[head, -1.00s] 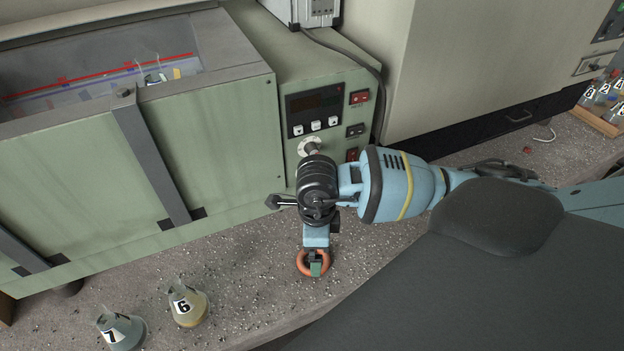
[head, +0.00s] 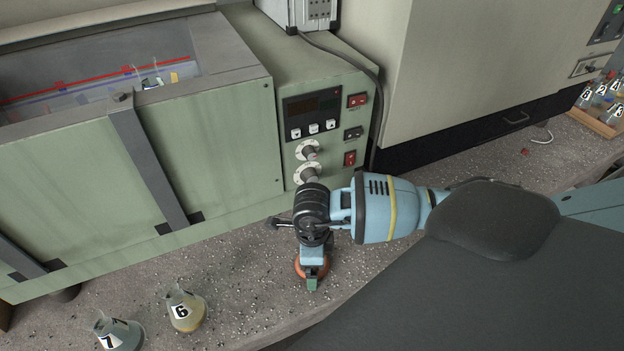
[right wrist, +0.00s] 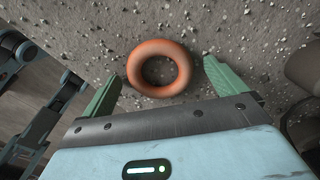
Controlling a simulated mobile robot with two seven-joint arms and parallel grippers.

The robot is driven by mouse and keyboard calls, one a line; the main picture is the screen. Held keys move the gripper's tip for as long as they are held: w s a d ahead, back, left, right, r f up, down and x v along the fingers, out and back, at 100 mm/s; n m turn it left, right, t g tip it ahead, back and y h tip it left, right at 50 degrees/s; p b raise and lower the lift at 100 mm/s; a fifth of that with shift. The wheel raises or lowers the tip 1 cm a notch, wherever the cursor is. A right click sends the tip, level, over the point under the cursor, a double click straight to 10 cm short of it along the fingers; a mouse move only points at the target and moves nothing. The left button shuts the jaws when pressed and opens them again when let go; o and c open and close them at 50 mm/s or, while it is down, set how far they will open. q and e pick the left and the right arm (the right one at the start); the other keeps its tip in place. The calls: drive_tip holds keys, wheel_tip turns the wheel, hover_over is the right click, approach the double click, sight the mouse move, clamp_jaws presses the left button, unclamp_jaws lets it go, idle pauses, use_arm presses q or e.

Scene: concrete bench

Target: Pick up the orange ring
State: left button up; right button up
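The orange ring (right wrist: 160,67) lies flat on the speckled bench top (right wrist: 235,30). In the right wrist view it sits between the two green fingers of my right gripper (right wrist: 161,72), with a gap on each side. The fingers are apart and nothing is gripped. In the head view my right gripper (head: 312,282) points down over the ring (head: 299,268), hiding most of it. My left gripper is not in view.
A green water bath (head: 90,190) with a control panel (head: 327,115) and knobs stands close behind my right gripper. Flasks labelled 7 (head: 120,335) and 6 (head: 185,311) stand at the front left. Numbered flasks in a wooden tray (head: 592,122) are far right.

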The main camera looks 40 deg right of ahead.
drive_tip(key=c, duration=1.1)
drive_tip(key=shift+o, duration=0.2)
drive_tip(key=shift+r, duration=0.1)
